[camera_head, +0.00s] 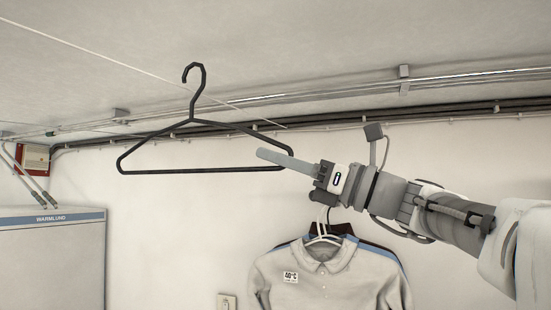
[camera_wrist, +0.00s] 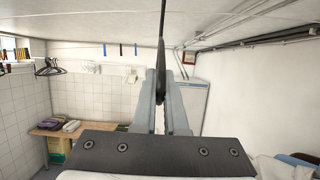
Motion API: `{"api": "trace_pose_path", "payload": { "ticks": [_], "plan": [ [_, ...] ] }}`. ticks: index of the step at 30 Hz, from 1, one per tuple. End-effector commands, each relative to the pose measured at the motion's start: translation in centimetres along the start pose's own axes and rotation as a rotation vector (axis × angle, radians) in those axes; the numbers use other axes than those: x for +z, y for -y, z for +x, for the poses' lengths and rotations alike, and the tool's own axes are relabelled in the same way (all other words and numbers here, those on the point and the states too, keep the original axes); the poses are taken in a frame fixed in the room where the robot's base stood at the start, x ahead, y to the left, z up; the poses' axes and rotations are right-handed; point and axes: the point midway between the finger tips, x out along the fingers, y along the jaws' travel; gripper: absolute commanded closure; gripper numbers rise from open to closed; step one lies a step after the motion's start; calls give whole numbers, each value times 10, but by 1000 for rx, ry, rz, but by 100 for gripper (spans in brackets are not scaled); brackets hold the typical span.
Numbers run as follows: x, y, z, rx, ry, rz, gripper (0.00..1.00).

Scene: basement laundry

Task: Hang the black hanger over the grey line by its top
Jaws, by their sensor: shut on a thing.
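The black hanger (camera_head: 150,171) is held up in the air in the head view, with its hook at the top and its long bar low. My gripper (camera_head: 262,154) is shut on its right end. In the wrist view my gripper (camera_wrist: 160,75) is closed around the hanger (camera_wrist: 161,52), which shows edge-on and upright. The thin pale grey line (camera_head: 90,52) runs under the ceiling from the upper left down to the right. In the head view it crosses the hanger's hook stem, below the hook's tip. I cannot tell which is nearer, or whether they touch.
Shirts on hangers (camera_head: 330,275) hang below my gripper. A large grey-white cabinet marked Warmlund (camera_head: 50,255) stands at left. Pipes (camera_head: 460,78) run along the wall top. The wrist view shows dark hangers (camera_wrist: 48,67) at left and a wooden bench (camera_wrist: 90,128).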

Motion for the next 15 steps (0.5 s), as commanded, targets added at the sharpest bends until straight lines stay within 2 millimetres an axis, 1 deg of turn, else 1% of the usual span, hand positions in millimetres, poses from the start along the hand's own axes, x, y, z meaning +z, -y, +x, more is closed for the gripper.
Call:
{"api": "trace_pose_path", "payload": {
  "ticks": [3, 15],
  "plan": [
    [4, 0, -10, -3, 0, -1, 100],
    [14, 0, -39, -1, 0, -1, 100]
  ]
}}
